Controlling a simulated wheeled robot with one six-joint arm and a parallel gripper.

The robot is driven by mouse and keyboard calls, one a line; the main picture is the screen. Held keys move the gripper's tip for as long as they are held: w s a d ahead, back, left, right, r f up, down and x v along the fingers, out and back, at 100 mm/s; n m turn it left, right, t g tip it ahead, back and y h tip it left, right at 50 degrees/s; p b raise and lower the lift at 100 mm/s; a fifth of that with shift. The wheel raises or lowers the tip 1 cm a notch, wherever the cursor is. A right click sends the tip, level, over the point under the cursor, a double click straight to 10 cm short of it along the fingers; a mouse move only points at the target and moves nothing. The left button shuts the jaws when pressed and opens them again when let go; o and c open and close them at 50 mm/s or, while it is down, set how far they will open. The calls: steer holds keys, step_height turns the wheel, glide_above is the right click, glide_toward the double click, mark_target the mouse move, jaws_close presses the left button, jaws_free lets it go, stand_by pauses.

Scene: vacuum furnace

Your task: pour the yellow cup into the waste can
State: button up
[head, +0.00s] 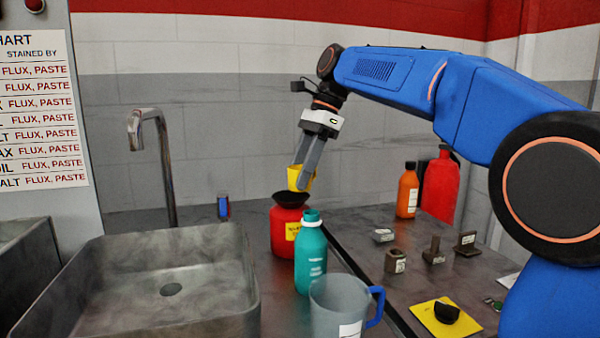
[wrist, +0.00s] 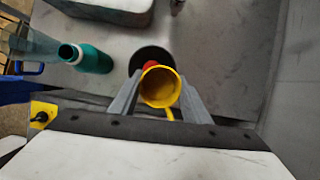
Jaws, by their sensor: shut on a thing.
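The yellow cup (head: 300,178) is between the fingers of my gripper (head: 308,165), above the waste can. In the wrist view the cup (wrist: 160,88) shows its open mouth and yellow inside, with my gripper's two grey fingers (wrist: 158,97) on either side of it. The cup looks roughly upright or only slightly tilted. The waste can (head: 288,230) is red with a black funnel-shaped top and a yellow label, standing beside the sink. In the wrist view its black top (wrist: 150,56) is partly hidden behind the cup.
A teal bottle (head: 310,255) stands just in front of the can, with a clear jug with a blue handle (head: 340,305) nearer. The sink (head: 165,285) and tap (head: 155,150) are to the left. An orange bottle (head: 407,190) and small dark parts (head: 396,262) are at right.

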steer(key=shift+s+r, duration=0.1)
steer(key=shift+r, duration=2.25)
